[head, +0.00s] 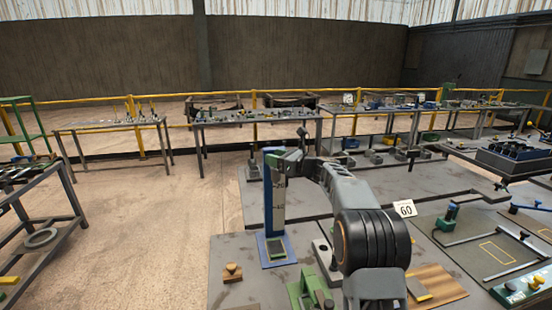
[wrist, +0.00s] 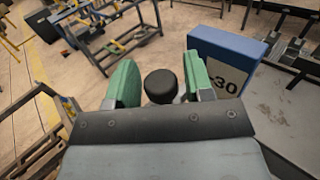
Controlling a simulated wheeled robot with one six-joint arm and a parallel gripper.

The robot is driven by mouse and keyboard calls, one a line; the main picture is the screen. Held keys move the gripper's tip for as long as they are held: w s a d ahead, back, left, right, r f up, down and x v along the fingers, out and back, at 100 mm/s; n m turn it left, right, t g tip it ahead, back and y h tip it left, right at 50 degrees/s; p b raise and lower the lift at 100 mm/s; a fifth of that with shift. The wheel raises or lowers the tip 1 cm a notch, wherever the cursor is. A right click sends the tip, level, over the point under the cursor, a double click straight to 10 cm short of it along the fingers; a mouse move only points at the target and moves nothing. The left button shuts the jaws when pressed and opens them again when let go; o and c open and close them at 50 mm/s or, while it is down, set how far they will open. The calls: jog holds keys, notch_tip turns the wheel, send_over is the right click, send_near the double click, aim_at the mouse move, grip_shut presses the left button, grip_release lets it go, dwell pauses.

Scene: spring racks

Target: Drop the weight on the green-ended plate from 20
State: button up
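My gripper (wrist: 160,88) has its green fingers on either side of a dark round weight (wrist: 160,86), and it appears shut on it. In the head view my gripper (head: 284,153) is at the top of a blue upright scale (head: 268,205), and the weight cannot be made out there. The scale also shows in the wrist view (wrist: 222,50), close to the right finger, with the mark 30 readable. A small dark plate with a greenish rim (head: 276,248) lies at the scale's foot, well below my gripper. Which end is green is too small to tell.
A small wooden block with a knob (head: 232,272) sits left of the scale's foot. Tables stand along a yellow rail (head: 255,118).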

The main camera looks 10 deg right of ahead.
aim_at(276, 183)
grip_shut()
notch_tip(276, 183, down, 10)
jog(key=b, duration=0.7)
jog(key=shift+f, duration=0.1)
jog(key=shift+o, duration=0.9)
grip_release()
jog(key=b+v, duration=0.2)
jog(key=v, duration=1.2)
jog(key=shift+r, duration=0.2)
